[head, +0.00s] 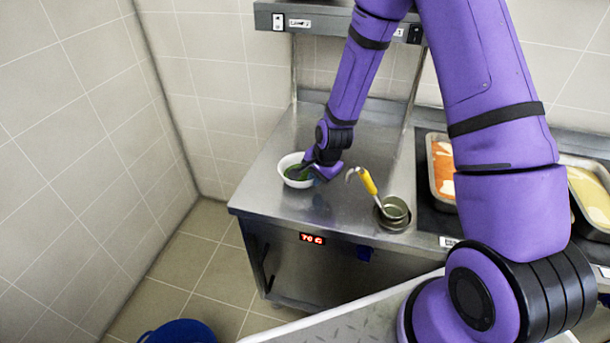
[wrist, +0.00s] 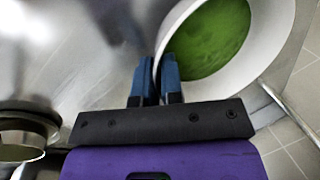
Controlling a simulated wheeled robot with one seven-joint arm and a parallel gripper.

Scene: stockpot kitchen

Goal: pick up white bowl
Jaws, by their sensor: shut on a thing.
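The white bowl (head: 291,171) stands on the steel counter near its left end, with green contents inside. In the wrist view the bowl (wrist: 276,72) fills the upper right, its rim running down to my gripper. My gripper (wrist: 158,68) is shut on the bowl's near wall, with its two blue fingers close together at the rim. In the head view my gripper (head: 309,170) is at the bowl's right side and hides part of it.
Trays of food (head: 440,170) lie further right. The counter (head: 300,205) drops off at its front edge; a tiled wall is at left. A blue bucket (head: 180,332) is on the floor.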

